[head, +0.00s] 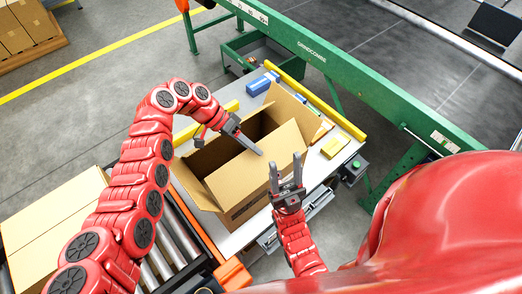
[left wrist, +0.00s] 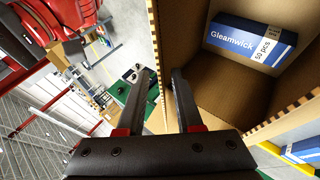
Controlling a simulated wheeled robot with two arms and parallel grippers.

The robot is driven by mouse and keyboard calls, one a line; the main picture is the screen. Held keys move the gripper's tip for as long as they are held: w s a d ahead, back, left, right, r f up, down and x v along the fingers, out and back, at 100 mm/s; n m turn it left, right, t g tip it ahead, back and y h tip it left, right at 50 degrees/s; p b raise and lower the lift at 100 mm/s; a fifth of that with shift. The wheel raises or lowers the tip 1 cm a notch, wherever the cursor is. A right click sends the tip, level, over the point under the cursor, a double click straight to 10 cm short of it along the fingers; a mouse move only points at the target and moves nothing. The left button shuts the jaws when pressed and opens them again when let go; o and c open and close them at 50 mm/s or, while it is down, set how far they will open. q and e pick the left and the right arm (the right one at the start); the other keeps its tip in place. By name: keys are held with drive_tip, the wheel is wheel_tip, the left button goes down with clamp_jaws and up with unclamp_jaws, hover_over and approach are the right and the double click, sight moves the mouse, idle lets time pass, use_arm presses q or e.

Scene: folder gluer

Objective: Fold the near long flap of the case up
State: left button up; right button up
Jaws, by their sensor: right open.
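The open cardboard case (head: 250,178) stands on the work table, its near long side facing me. I cannot tell whether that broad near panel is bare wall or the flap hanging over it. My left gripper (head: 246,140) is over the case opening, its fingers reaching toward the near edge. In the left wrist view its fingers (left wrist: 162,72) are apart, with a case edge showing between them. A blue and white carton (left wrist: 248,42) marked Gleamwick lies inside the case. My right gripper (head: 287,172) is open and empty, fingers up, in front of the near side's right end.
A yellow box (head: 334,147) lies right of the case, and a blue box (head: 258,86) lies behind it. Yellow rails (head: 325,105) border the table. A green conveyor frame (head: 315,57) runs behind. Rollers (head: 172,238) and another carton (head: 50,225) are at left.

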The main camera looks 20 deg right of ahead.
sight(261, 163)
use_arm(q)
drive_tip(key=shift+p+x, duration=0.4)
drive_tip(key=shift+x, duration=1.6)
clamp_jaws()
